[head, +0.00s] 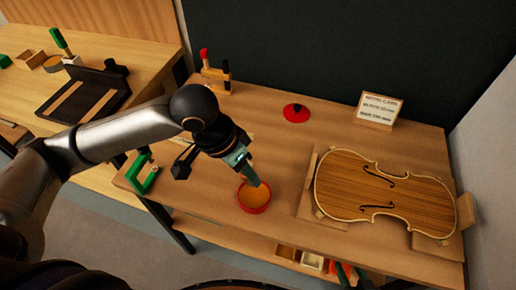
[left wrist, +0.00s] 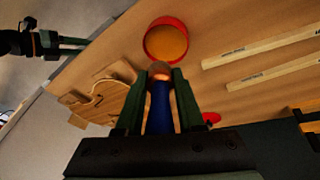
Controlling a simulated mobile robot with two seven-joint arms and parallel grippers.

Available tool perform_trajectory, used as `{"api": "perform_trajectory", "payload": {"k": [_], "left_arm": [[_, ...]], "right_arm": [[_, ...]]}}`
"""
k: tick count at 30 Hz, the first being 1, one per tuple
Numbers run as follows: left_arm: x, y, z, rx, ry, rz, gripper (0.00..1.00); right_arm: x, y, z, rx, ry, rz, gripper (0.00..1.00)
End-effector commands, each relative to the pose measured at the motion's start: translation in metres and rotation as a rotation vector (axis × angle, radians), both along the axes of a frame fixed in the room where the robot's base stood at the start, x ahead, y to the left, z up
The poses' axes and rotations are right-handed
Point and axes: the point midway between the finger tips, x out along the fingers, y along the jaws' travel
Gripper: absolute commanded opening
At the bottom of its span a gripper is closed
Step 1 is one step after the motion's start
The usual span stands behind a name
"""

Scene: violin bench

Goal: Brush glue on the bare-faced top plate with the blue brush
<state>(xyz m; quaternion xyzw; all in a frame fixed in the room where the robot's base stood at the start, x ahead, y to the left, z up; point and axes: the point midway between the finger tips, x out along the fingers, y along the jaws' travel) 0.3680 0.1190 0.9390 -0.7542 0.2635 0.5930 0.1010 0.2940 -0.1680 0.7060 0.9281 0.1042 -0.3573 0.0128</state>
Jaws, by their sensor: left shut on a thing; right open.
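The top plate (head: 385,188), striped brown with two f-holes and a pale edge, lies between wooden blocks at the bench's right; it also shows in the left wrist view (left wrist: 103,97). A red pot (head: 243,204) of amber glue (left wrist: 167,43) stands near the front edge. My left gripper (head: 257,182) is above the pot, shut on the blue brush (left wrist: 158,108). The brush's coppery end (left wrist: 160,71) points toward the pot; I cannot tell whether it touches the glue. My right gripper (left wrist: 86,45) is open and empty, over the floor in front of the bench.
A red lid (head: 296,114) and a lettered card (head: 380,108) stand behind. A wooden holder (head: 217,84) is at the back left, a green clamp (head: 146,172) at the left edge. Two pale strips (left wrist: 257,48) lie beyond the pot. The bench between pot and plate looks clear.

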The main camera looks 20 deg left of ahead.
Motion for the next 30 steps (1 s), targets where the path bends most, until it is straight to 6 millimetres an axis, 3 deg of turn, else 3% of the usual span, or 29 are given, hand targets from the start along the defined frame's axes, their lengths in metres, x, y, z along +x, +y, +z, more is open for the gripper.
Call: {"api": "perform_trajectory", "payload": {"k": [5, 16, 21, 30], "left_arm": [[-0.001, -0.005, -0.007, -0.021, -0.012, -0.031, 0.0], [-0.001, -0.005, -0.042, -0.021, -0.013, -0.03, 0.0], [-0.001, -0.004, -0.055, -0.02, -0.012, -0.029, 0.0], [-0.001, -0.004, -0.062, -0.02, -0.011, -0.03, 0.0]], "right_arm": [[-0.002, 0.0, -0.008, 0.001, 0.004, 0.0, 0.5], [-0.011, 0.007, -0.061, 0.006, 0.043, 0.012, 0.5], [0.001, 0.024, -0.064, 0.03, 0.026, 0.043, 0.5], [0.013, 0.035, -0.061, 0.04, 0.01, 0.068, 0.5]]}}
